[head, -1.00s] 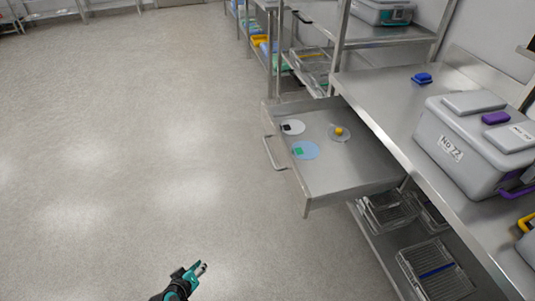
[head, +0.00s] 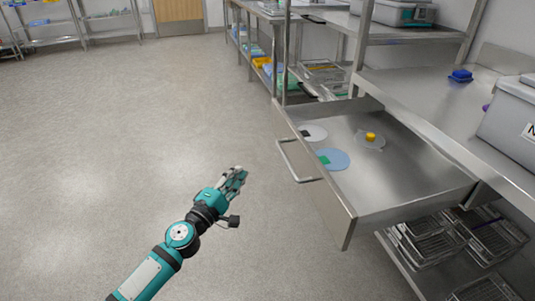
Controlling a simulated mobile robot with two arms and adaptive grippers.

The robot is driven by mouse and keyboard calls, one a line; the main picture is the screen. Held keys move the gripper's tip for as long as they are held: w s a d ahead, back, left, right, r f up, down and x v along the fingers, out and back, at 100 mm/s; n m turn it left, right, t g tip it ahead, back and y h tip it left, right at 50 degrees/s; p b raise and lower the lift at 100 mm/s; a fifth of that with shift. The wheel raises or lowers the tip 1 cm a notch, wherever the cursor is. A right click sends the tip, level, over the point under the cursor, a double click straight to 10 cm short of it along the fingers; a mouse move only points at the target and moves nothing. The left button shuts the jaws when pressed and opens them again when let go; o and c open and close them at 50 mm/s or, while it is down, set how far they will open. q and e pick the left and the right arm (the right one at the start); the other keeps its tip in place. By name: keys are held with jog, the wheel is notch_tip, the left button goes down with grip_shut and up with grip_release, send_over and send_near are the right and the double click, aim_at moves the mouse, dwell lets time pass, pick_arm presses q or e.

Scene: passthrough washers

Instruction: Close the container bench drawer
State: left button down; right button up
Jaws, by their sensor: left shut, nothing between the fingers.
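The metal bench drawer (head: 412,185) is pulled out from under the steel bench (head: 425,95), its front panel facing left. A bar handle (head: 296,163) is on that front panel. In the drawer lie a white disc (head: 314,132), a blue disc (head: 335,159) with a green patch, and a clear disc with a yellow knob (head: 370,137). My left gripper (head: 238,176) is shut and empty, over the floor to the left of the handle and apart from it in the picture. My right gripper is not in view.
A grey container (head: 510,125) and a blue item (head: 461,76) stand on the bench. Wire baskets (head: 430,238) are on the shelf below the drawer. The floor (head: 120,140) to the left is wide and clear.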

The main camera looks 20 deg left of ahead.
pick_arm(q)
jog(key=w+d+r, duration=0.1)
jog(key=w+d, duration=0.4)
jog(key=w, duration=0.5)
jog(key=shift+w+r, duration=0.15)
jog(key=shift+r, duration=0.2)
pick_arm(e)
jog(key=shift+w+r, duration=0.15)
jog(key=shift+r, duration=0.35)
